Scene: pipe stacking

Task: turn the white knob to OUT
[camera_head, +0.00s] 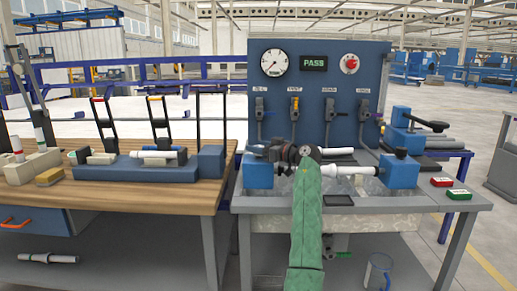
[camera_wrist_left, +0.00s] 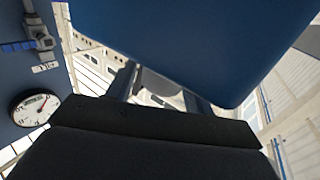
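I cannot make out a clearly white knob or the word OUT. Small valve handles sit in a row on the upright blue panel (camera_head: 275,88), one with a yellow handle (camera_head: 294,108); their labels are too small to read. My left gripper (camera_head: 292,155), at the end of a green-sleeved arm, is over the bench at the left blue block (camera_head: 258,175). In the left wrist view its two fingers (camera_wrist_left: 162,92) stand apart, with a grey rounded piece partly between them; contact is unclear. A large blue face (camera_wrist_left: 210,40) fills the space just beyond. My right gripper is not in view.
The panel carries a gauge (camera_head: 275,63), a PASS display (camera_head: 314,63) and a red button (camera_head: 349,64). A white pipe (camera_head: 350,171) runs to the right blue block (camera_head: 400,172). The wooden table (camera_head: 130,197) at left holds a blue rack (camera_head: 140,172).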

